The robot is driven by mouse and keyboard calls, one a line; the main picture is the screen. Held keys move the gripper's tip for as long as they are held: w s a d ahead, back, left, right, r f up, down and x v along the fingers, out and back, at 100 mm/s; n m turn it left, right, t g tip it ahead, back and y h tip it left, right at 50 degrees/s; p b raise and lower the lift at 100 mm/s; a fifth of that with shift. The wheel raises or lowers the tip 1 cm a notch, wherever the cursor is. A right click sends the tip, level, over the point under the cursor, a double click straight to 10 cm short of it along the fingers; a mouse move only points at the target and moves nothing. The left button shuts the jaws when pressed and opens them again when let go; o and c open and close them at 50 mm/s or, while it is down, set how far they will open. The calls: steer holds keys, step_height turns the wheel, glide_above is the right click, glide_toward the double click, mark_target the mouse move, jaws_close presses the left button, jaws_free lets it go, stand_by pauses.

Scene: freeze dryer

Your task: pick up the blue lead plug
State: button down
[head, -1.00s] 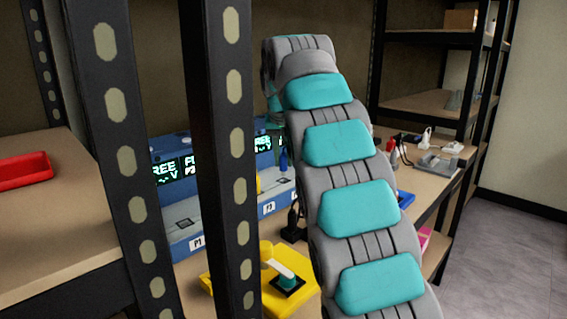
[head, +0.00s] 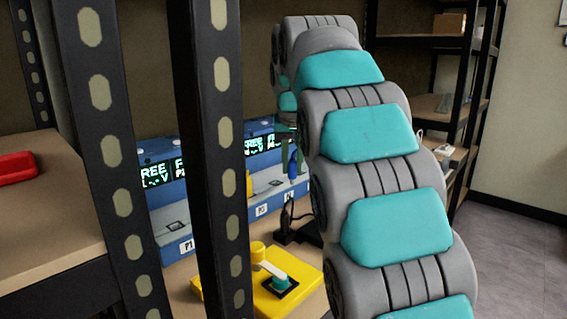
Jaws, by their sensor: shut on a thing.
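The blue lead plug (head: 292,168) is small and upright in front of the blue panel's right part, just left of my arm. My gripper (head: 291,158) points down over it, small and partly hidden behind my arm, and is shut on the plug. I cannot tell whether the plug's lower end is clear of the panel. A yellow plug (head: 249,184) stands to its left, partly behind a rack post.
The blue panel (head: 180,217) has lit displays and sockets labelled P1 and P3. A yellow block (head: 262,297) with a lever lies in front. Black rack posts (head: 216,160) stand close before me. A red tray (head: 18,165) is at left. My arm covers the right-hand bench.

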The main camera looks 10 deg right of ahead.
steer(key=s+d+b, duration=0.1)
steer(key=s+d, duration=0.1)
steer(key=s, duration=0.6)
steer(key=shift+d+r, duration=0.4)
steer(key=shift+s, duration=0.1)
steer(key=shift+r, duration=0.1)
steer(key=shift+r, duration=0.1)
steer(key=w+d+p, duration=0.2)
steer(key=w+d, duration=0.2)
steer(key=shift+w+d, duration=0.2)
stand_by(0.4)
